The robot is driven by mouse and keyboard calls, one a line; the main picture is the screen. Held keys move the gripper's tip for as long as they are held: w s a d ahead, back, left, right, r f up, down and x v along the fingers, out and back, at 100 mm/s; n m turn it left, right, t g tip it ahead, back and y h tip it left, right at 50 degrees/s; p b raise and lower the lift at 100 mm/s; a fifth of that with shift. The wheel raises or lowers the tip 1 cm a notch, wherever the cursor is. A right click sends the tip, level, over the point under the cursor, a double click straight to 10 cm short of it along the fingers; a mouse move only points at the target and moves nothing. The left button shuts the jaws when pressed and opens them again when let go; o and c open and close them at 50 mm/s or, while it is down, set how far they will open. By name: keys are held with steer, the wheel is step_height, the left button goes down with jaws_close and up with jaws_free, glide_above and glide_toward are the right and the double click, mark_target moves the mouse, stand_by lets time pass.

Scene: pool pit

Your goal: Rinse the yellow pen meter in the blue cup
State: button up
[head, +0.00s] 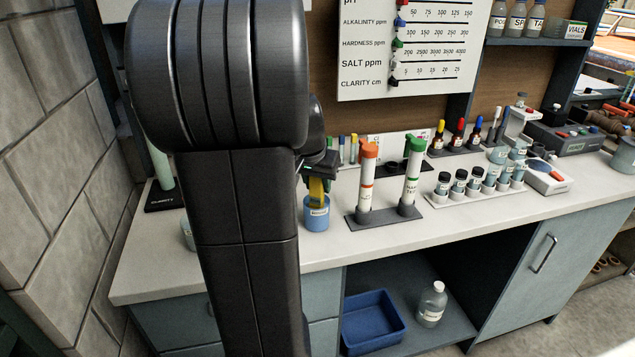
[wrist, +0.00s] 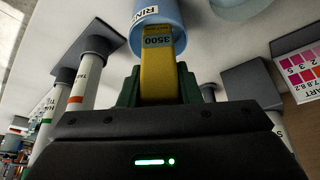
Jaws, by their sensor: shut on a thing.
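The yellow pen meter (head: 317,190) is upright in my gripper (head: 322,166), above the mouth of the blue cup (head: 316,214) on the counter. In the wrist view, my gripper (wrist: 158,88) is shut on the yellow pen meter (wrist: 158,75), with a dark green finger on each side. The meter's display reads 3500. Its lower end meets the mouth of the blue cup (wrist: 168,14), which has a RINSE label. The tip is hidden, so I cannot tell how deep it sits in the cup.
A stand (head: 384,216) with two capped tubes, orange and green, is close right of the cup. A rack of small jars (head: 478,188) is farther right. Colour-topped bottles (head: 460,135) stand behind. My arm hides part of the left counter. The counter's front edge (head: 420,237) is clear.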

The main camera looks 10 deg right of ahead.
steer(key=shift+r+p, duration=3.9)
steer(key=shift+r, duration=1.3)
